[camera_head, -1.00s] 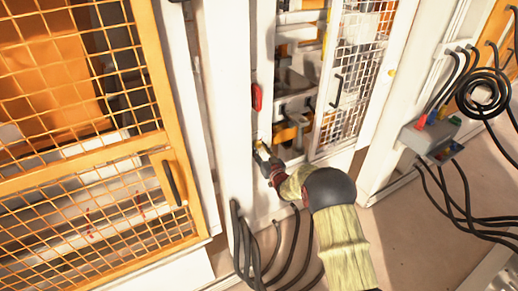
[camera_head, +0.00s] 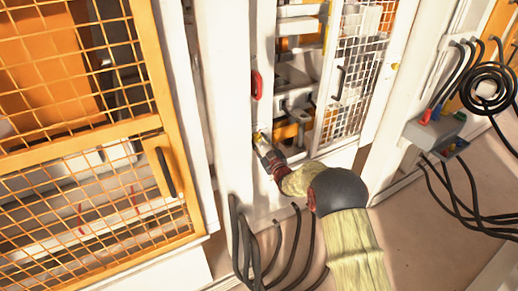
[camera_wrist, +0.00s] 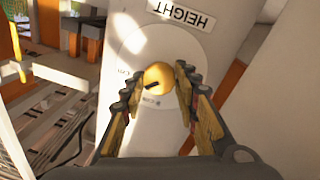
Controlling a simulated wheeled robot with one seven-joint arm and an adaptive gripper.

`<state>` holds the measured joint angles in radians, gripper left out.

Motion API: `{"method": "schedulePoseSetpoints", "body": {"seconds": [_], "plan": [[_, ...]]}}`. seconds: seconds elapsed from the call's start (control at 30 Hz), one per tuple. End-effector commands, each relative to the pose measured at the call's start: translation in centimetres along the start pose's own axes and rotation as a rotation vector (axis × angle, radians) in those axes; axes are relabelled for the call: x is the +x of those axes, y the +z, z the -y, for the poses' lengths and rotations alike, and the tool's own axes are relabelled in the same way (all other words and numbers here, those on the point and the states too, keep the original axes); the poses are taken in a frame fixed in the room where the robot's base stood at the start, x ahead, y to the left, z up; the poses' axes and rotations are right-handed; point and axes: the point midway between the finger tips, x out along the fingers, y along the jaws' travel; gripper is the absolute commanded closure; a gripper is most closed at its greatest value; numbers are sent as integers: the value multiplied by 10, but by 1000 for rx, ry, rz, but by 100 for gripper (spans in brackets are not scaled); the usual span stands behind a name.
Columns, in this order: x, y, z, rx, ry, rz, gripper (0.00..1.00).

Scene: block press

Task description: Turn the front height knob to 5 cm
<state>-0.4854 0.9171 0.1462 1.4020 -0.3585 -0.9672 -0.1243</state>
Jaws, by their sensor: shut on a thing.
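The yellow round height knob (camera_wrist: 158,77) sits on a pale round dial (camera_wrist: 135,55) on a white panel. A dark mark on the knob points to the left and slightly down in the wrist view. Small labels stand around the dial, too small to read surely. An upside-down HEIGHT label (camera_wrist: 181,14) is above it in that view. My gripper (camera_wrist: 156,82) is shut on the knob, one finger on each side. In the head view my gripper (camera_head: 261,141) is at the white post, and the knob is mostly hidden by it.
A red handle (camera_head: 257,85) is on the post above my gripper. A mesh door (camera_head: 350,75) stands to the right and an orange mesh door (camera_head: 85,150) to the left. Black cables (camera_head: 290,255) hang below. A grey connector box (camera_head: 436,131) is at the right.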

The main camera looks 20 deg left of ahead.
Motion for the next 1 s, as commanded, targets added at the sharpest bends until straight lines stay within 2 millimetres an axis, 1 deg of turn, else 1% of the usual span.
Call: {"method": "schedulePoseSetpoints", "body": {"seconds": [0.03, 0.4, 0.6, 0.8, 1.0], "plan": [[0, 6, 2, -44, 1, -6, 95], [0, 6, 2, -393, -3, -38, 95], [0, 5, 1, -555, -4, -53, 95], [0, 4, 0, -676, -4, -65, 95], [0, 4, 0, -749, -7, -70, 95]]}}
